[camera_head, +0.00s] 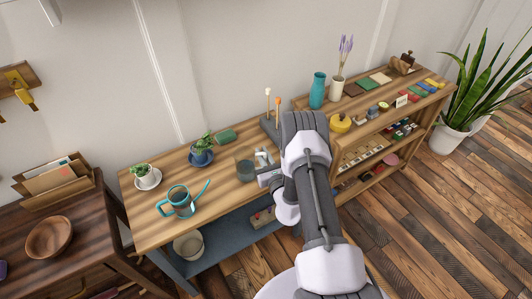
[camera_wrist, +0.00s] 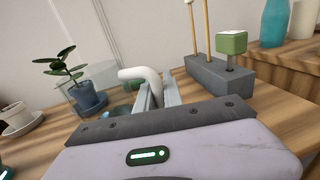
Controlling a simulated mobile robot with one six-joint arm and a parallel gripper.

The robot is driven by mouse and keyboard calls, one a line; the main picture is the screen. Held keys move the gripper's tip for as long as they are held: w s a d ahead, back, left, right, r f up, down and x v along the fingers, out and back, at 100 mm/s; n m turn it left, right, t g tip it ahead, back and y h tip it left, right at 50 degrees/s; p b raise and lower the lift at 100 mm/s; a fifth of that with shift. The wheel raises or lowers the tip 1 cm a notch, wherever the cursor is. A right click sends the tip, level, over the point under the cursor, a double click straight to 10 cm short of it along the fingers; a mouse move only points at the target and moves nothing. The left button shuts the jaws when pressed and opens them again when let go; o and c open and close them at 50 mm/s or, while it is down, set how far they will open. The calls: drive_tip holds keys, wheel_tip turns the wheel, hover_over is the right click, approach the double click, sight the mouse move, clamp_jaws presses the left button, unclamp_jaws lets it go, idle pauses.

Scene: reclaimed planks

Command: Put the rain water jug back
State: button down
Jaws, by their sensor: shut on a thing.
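The rain water jug appears to be the grey see-through vessel (camera_head: 245,170) on the plank bench in the head view, just left of my arm. In the head view my gripper (camera_head: 265,168) is partly hidden by my arm.
A teal watering can (camera_head: 179,205) and a potted plant (camera_head: 146,178) stand left on the bench (camera_head: 160,236). A blue-potted plant (camera_head: 201,157) and a green object (camera_head: 225,136) are behind. A grey block with upright tools (camera_wrist: 222,75) stands right. Bare wood lies around the can.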

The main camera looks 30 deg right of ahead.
drive_tip(key=shift+a+r, duration=0.15)
drive_tip(key=shift+a, duration=0.15)
drive_tip(key=shift+f, duration=0.2)
drive_tip(key=c, duration=1.5)
unclamp_jaws()
drive_tip(key=shift+d, duration=0.1)
